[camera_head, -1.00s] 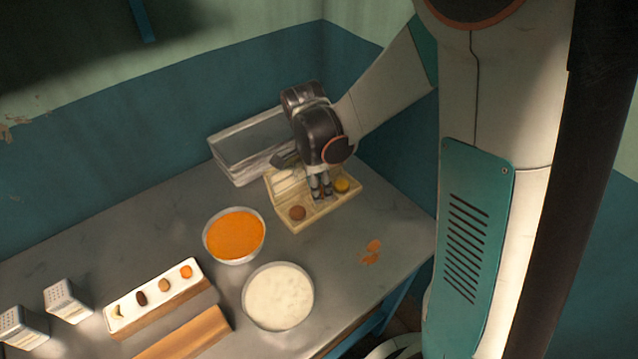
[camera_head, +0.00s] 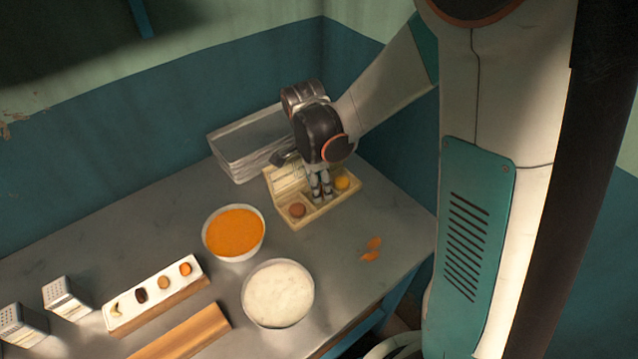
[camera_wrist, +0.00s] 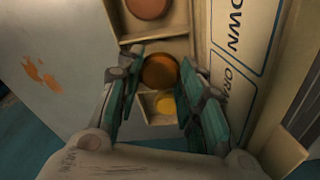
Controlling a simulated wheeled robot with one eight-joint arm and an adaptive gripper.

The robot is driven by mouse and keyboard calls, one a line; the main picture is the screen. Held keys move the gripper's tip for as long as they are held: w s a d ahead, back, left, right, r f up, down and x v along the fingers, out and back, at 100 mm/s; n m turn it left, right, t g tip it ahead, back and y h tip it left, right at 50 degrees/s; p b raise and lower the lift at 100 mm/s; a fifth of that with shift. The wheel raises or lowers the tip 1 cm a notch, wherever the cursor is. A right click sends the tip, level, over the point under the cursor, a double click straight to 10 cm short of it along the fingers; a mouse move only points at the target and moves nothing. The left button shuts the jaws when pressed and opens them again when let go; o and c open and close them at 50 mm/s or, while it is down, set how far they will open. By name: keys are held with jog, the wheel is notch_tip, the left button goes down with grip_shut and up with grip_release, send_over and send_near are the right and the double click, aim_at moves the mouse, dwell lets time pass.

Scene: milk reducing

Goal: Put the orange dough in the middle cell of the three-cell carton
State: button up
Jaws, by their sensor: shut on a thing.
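The three-cell carton (camera_head: 322,210) stands on the table with its printed lid (camera_wrist: 238,45) open. A brown dough ball (camera_head: 297,210) sits in one end cell; it also shows in the wrist view (camera_wrist: 148,7). A yellow dough ball (camera_head: 341,182) sits in the other end cell, also in the wrist view (camera_wrist: 165,104). My gripper (camera_head: 320,194) points down at the middle cell. In the wrist view its fingers (camera_wrist: 158,84) are shut on the orange dough (camera_wrist: 159,70), which looks orange-brown in shadow. I cannot tell whether the dough touches the cell floor.
A grey metal container (camera_head: 243,150) stands behind the carton. A bowl of orange stuff (camera_head: 234,233) and a bowl of white stuff (camera_head: 278,294) stand in front. A white tray (camera_head: 128,316) with small pieces and graters (camera_head: 62,297) are at left. Orange scraps (camera_head: 371,250) lie right.

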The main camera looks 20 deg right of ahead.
jog(key=o, duration=1)
notch_tip(320, 180, up, 12)
jog(key=a, duration=0.1)
jog(key=s+r+n+t, duration=0.1)
jog(key=s+n+t, duration=0.1)
jog(key=s+n, duration=0.3)
jog(key=s+d+r+n+t+y, duration=0.1)
jog(key=s+r+n+t, duration=0.1)
jog(key=s+n, duration=0.3)
jog(key=s+r+n+t, duration=0.1)
jog(key=s+n+t, duration=0.2)
jog(key=n, duration=0.6)
jog(key=shift+s+d+r, duration=0.1)
jog(key=shift+s+r, duration=0.1)
jog(key=shift+s, duration=0.3)
jog(key=shift+s+d+r, duration=0.1)
jog(key=shift+s+r, duration=0.1)
jog(key=shift+s, duration=0.3)
